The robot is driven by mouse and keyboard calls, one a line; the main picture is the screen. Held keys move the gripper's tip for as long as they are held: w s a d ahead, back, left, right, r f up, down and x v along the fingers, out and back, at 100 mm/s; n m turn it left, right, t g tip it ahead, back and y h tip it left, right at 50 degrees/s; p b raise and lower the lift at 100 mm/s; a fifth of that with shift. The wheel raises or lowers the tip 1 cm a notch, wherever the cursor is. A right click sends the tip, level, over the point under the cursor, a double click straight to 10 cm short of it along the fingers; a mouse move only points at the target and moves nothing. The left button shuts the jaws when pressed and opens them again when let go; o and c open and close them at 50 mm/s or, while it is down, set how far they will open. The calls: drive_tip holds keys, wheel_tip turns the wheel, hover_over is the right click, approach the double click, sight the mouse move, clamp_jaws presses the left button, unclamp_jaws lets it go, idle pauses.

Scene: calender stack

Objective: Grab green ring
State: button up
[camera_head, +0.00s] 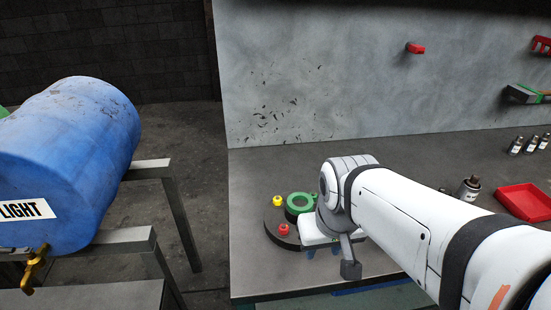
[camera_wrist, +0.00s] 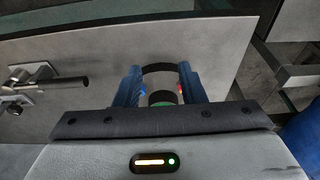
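The green ring (camera_head: 300,204) lies on a round dark base (camera_head: 280,235) on the workbench, to the left of my arm's end in the head view. A yellow knob (camera_head: 278,200) and a red knob (camera_head: 283,230) stand on the same base. My gripper shows in the wrist view (camera_wrist: 160,78) with its two blue fingers apart. A green piece (camera_wrist: 161,98) shows low between the fingers, partly hidden by the gripper body; contact cannot be told. In the head view the fingers are mostly hidden below my wrist.
The grey workbench (camera_head: 255,175) is bare behind the base, up to the wall panel (camera_head: 370,70). A blue barrel (camera_head: 75,155) on a metal frame stands left, across a gap.

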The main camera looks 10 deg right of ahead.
sight(300, 204)
drive_tip(key=shift+o, duration=0.7)
drive_tip(key=o, duration=0.6)
drive_tip(key=w+r+p, duration=0.2)
drive_tip(key=w, duration=0.6)
drive_tip(key=shift+d+r, duration=0.15)
drive_tip(key=shift+d, duration=0.15)
drive_tip(key=shift+o, duration=1.3)
drive_tip(key=w+f+p, duration=0.1)
drive_tip(key=w+p, duration=0.1)
drive_tip(key=w, duration=0.9)
drive_tip(key=shift+w+f+n+g+p, duration=0.2)
drive_tip(key=shift+n+g+p, duration=0.1)
drive_tip(key=shift+g, duration=0.1)
drive_tip(key=shift+w+f+p, duration=0.2)
drive_tip(key=shift+w+f, duration=0.05)
drive_tip(key=shift+f, duration=1.1)
drive_tip(key=shift+w+f+p, duration=0.15)
drive_tip(key=shift+w+f, duration=0.15)
drive_tip(key=shift+f, duration=1)
drive_tip(key=shift+w+f+p, duration=0.2)
drive_tip(key=shift+w+f, duration=0.05)
drive_tip(key=shift+f, duration=1.1)
